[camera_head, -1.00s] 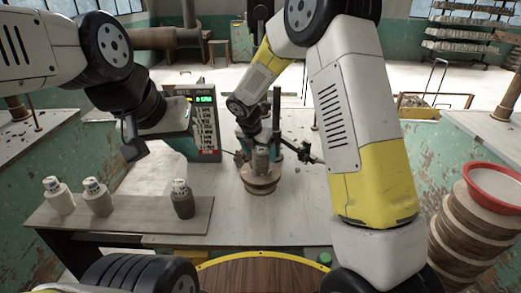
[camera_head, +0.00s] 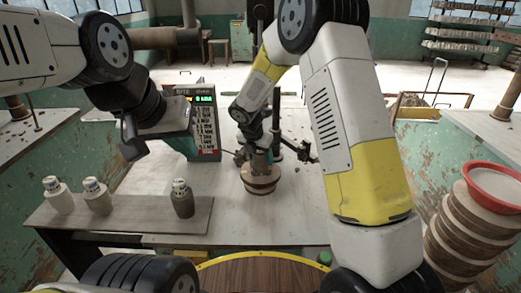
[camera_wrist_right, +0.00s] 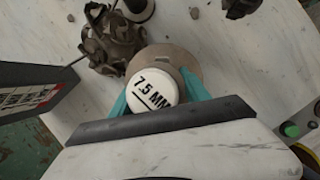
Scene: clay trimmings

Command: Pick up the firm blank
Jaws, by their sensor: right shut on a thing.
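My right gripper (camera_head: 262,160) is over the round wooden disc (camera_head: 261,182) at the middle of the table. In the right wrist view its teal fingers stand on both sides of a blank with a white round top (camera_wrist_right: 152,88) marked "7.5 MM", shut on it. In the head view the gripper hides most of this blank. It seems still at the disc; I cannot tell if it is lifted. My left gripper (camera_head: 184,146) hangs left of it, away from the blanks; its jaw opening is unclear. Another blank, dark grey (camera_head: 182,199), stands on the board at left.
Two pale blanks (camera_head: 59,195) (camera_head: 97,196) stand on the same board (camera_head: 140,216). A display panel (camera_head: 205,125) stands behind left of the disc. A red basin (camera_head: 492,186) tops stacked discs at right.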

